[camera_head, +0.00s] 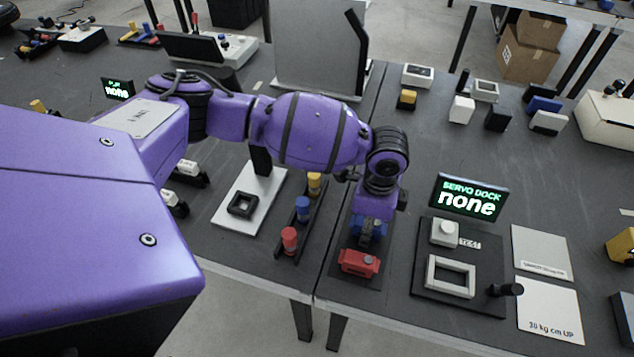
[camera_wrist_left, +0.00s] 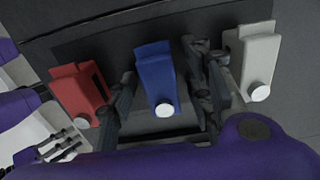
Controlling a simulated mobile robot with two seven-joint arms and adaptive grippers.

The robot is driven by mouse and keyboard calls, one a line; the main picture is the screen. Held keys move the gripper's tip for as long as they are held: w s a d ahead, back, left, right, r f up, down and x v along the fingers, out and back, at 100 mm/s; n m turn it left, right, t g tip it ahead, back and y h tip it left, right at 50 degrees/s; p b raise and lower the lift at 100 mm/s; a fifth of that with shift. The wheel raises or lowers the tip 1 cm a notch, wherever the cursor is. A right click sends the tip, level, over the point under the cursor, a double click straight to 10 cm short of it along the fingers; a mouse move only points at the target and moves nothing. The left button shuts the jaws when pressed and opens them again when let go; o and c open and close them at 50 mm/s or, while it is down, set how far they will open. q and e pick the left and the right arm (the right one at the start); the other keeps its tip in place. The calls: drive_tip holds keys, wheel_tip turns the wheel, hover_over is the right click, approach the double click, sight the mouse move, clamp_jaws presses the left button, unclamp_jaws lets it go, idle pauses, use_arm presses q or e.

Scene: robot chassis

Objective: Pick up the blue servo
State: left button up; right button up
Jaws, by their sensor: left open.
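The blue servo (camera_wrist_left: 155,75) has a white round disc and sits between the fingers of my left gripper (camera_wrist_left: 160,88) in the left wrist view. The fingers are open, one on each side of it; I cannot tell whether they touch it. In the head view the blue servo (camera_head: 369,230) is partly hidden under my left gripper (camera_head: 372,218). A red servo (camera_wrist_left: 78,94) lies to its left and a white servo (camera_wrist_left: 252,62) to its right in the left wrist view. The red servo (camera_head: 359,262) is nearest the front in the head view. My right gripper is not in view.
A servo dock (camera_head: 420,281) with a "none" display (camera_head: 468,197) stands to the right. Left is a dark rack (camera_head: 318,218) with red, blue and yellow pieces. Several small boxes lie at the back right. Two light plates (camera_head: 549,308) lie beside the dock.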

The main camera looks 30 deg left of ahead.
use_arm(q)
drive_tip(key=shift+c, duration=0.5)
drive_tip(key=shift+r, duration=0.1)
drive_tip(key=c, duration=0.3)
drive_tip(key=shift+w, duration=0.1)
clamp_jaws()
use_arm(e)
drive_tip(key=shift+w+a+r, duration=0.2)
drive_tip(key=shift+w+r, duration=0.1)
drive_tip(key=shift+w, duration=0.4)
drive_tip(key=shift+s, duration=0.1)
use_arm(q)
drive_tip(key=shift+r, duration=0.15)
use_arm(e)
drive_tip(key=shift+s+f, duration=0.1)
